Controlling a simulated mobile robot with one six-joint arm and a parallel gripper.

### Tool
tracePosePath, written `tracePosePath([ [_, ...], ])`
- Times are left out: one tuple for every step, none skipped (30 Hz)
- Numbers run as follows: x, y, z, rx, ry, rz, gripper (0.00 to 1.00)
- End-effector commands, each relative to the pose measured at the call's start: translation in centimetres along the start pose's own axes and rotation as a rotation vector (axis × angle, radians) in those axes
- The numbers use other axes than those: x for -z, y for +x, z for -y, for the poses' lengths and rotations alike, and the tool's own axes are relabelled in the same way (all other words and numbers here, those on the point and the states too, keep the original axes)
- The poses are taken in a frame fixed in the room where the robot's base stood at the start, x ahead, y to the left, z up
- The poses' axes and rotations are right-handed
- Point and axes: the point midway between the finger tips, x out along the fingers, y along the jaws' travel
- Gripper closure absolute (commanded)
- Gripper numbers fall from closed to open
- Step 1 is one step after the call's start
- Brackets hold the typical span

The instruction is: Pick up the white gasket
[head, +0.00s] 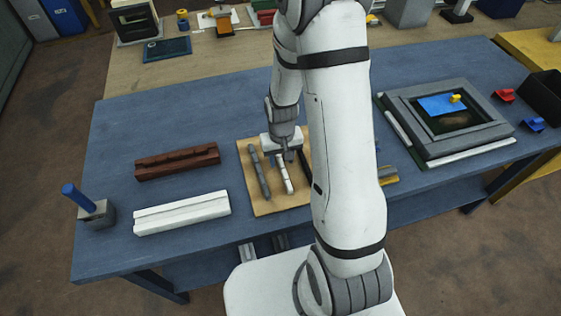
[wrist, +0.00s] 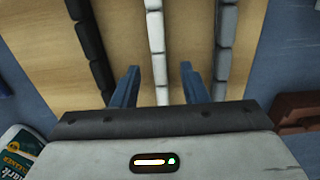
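The white gasket (head: 285,178) is a thin segmented strip. It lies on a wooden board (head: 268,208) between a grey strip (head: 259,172) and a black strip (head: 304,162). My gripper (head: 287,154) is over the white gasket's far end. In the wrist view my gripper (wrist: 158,84) is open, with one blue finger on each side of the white gasket (wrist: 156,45) and a gap on both sides. The black strip (wrist: 88,45) is left of the fingers there and the grey strip (wrist: 223,40) is right. I cannot tell the fingertip height above the board.
A brown rail block (head: 178,162) and a white rail block (head: 181,213) lie left of the board on the blue table (head: 115,135). A grey frame (head: 455,140) lies to the right. A block with a blue peg (head: 95,213) stands near the left edge.

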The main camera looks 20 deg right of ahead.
Motion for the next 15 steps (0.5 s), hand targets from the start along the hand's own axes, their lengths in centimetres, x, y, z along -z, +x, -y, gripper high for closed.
tracePosePath([
  [-0.02,0.34,-0.02,0.000,0.001,0.001,0.60],
  [-0.03,0.51,-0.03,0.000,0.001,0.001,0.60],
  [-0.03,0.68,-0.04,0.000,0.001,0.001,0.60],
  [-0.02,0.75,-0.05,0.000,0.001,0.001,0.60],
  [-0.01,0.79,-0.05,0.000,0.002,0.000,0.60],
  [0.01,0.81,-0.06,0.000,0.002,-0.001,0.60],
  [0.01,0.81,-0.06,0.000,0.002,-0.001,0.60],
  [0.01,0.81,-0.07,0.000,0.002,-0.001,0.60],
  [0.01,0.80,-0.07,0.000,0.002,-0.001,0.60],
  [0.01,0.80,-0.07,0.000,0.002,-0.001,0.60],
  [0.01,0.80,-0.08,0.000,0.002,-0.001,0.61],
  [0.01,0.79,-0.08,0.000,0.002,-0.001,0.64],
  [0.01,0.79,-0.08,0.000,0.002,-0.001,0.67],
  [0.01,0.79,-0.09,0.000,0.002,-0.001,0.69],
  [0.01,0.78,-0.09,0.000,0.002,-0.001,0.72],
])
